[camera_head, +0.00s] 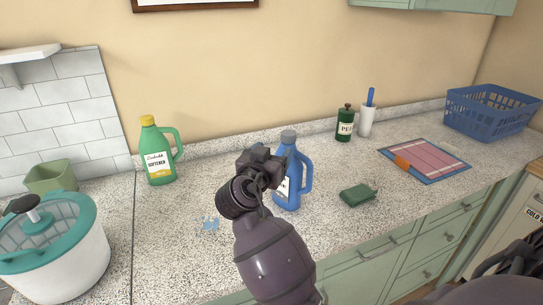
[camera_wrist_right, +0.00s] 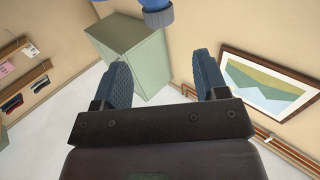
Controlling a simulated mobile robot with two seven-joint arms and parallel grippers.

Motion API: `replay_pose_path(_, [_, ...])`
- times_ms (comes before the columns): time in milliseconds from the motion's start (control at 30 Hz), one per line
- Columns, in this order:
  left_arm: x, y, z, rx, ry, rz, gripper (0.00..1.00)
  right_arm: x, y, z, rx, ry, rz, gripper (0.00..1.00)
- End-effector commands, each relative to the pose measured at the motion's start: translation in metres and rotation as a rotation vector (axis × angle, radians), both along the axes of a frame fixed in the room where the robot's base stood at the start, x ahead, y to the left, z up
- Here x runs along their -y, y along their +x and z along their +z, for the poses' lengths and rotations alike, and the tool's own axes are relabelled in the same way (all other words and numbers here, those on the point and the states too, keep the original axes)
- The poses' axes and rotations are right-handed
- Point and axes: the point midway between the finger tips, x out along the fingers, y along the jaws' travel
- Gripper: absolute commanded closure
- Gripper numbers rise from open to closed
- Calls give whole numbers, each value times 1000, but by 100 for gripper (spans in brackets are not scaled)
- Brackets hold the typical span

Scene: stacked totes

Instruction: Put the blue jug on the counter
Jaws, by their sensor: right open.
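The blue jug (camera_head: 294,186), with a grey cap and a white label, stands upright on the speckled counter (camera_head: 190,255) in the head view. My right gripper (camera_head: 262,160) is in front of the jug and hides part of its left side. In the right wrist view my right gripper (camera_wrist_right: 162,72) is open, with nothing between its two fingers. The jug's grey cap and a bit of its blue body (camera_wrist_right: 157,12) show at the top edge there, beyond the fingertips. I cannot tell whether the gripper touches the jug. My left gripper is not in view.
A green softener jug (camera_head: 158,158) stands at the back left. A white and teal tub (camera_head: 60,262) is at the left. A green cloth (camera_head: 357,196), a dark green canister (camera_head: 344,125), a patterned mat (camera_head: 440,155) and a blue basket (camera_head: 490,112) are to the right.

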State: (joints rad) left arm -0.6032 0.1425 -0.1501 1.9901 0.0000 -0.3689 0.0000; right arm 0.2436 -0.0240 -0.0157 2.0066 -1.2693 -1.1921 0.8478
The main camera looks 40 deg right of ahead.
Motion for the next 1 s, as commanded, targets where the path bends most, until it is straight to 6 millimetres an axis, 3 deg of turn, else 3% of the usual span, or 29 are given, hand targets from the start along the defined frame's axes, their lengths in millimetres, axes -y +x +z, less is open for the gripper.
replay_pose_path(867, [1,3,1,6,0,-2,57,2,2,0,-1,1,2,34])
replay_pose_path(1000, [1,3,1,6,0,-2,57,5,-6,-15,-44,23,11,34])
